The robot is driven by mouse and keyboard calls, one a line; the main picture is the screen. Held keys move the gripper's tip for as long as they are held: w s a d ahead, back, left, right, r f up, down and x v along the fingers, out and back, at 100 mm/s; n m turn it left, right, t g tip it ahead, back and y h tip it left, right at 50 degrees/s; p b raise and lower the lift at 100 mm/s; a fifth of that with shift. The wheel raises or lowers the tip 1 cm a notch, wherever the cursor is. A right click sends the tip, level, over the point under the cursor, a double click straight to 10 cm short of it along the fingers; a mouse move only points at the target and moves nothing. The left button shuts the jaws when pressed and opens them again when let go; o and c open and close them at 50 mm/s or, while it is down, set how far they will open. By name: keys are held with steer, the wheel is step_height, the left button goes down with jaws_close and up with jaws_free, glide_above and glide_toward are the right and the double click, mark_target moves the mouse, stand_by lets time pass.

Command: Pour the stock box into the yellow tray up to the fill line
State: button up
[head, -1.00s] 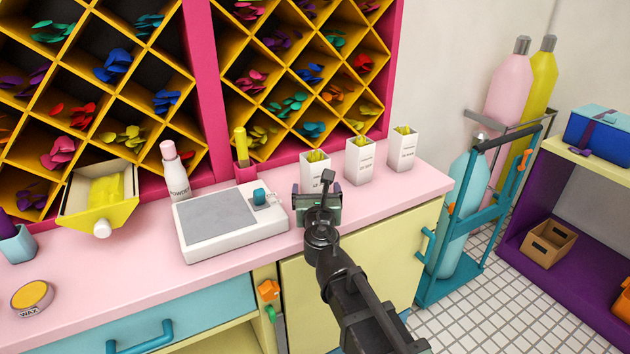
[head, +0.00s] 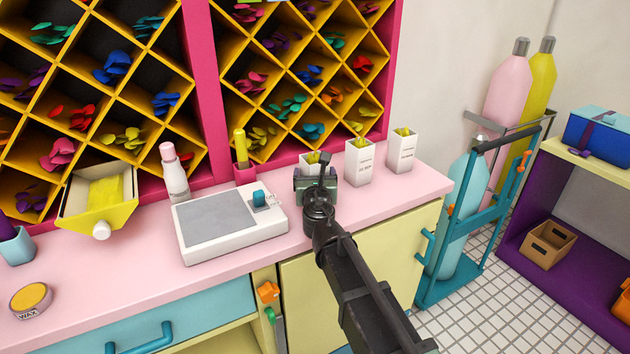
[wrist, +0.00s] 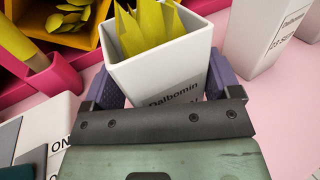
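The stock box (head: 309,158) is the leftmost of three white boxes on the pink counter, with yellow pieces standing out of its top. My gripper (head: 317,180) is in front of it and hides most of it in the head view. In the wrist view the box (wrist: 165,72) stands between my two purple finger pads, one on each side. The fingers are apart and I see no clear grip. The yellow tray (head: 122,215) is at the left of the counter, with yellow matter inside and a white knob in front. I cannot make out a fill line.
Two more white boxes, a middle one (head: 358,163) and a right one (head: 401,152), stand to the right. A scale (head: 217,222) lies between my gripper and the tray. A white bottle (head: 174,175) and a yellow marker in a pink holder (head: 245,173) stand behind it.

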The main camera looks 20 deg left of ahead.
mark_target(315, 167)
steer(key=c, duration=1)
step_height(315, 167, up, 4)
steer(key=p, duration=0.4)
steer(key=shift+c, duration=0.2)
steer(key=shift+r, duration=0.1)
